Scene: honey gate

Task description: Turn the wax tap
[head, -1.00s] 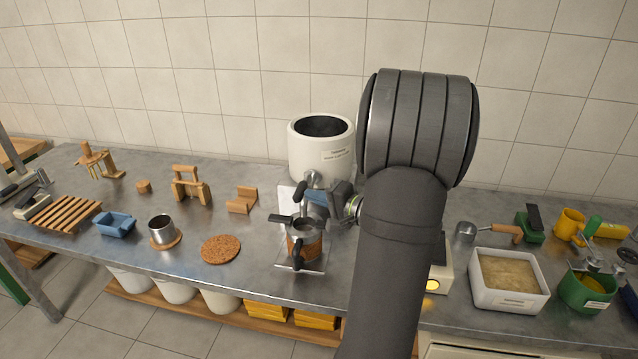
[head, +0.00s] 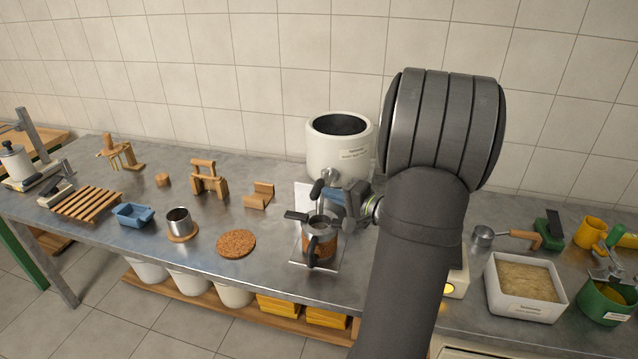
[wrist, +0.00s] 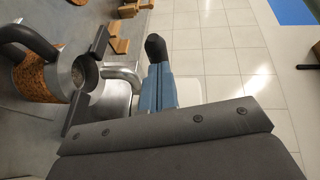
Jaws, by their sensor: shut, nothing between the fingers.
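The white wax pot (head: 335,160) stands at the back of the bench with a metal tap on its front. The tap's black handle (head: 317,189) points upward. My gripper (head: 331,197) is shut and empty, its blue fingers just right of the handle. In the wrist view the blue fingers (wrist: 157,88) point at the dark handle end (wrist: 155,46); I cannot tell if they touch. The metal tap spout (wrist: 122,73) is left of them. A metal jug with a cork sleeve (head: 319,246) stands under the tap; it also shows in the wrist view (wrist: 38,75).
A cork mat (head: 236,244), a steel cup (head: 179,220) and a blue tray (head: 133,214) lie to the left. A white tub (head: 523,308) and a green pot (head: 603,305) stand right. My arm hides the bench behind it.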

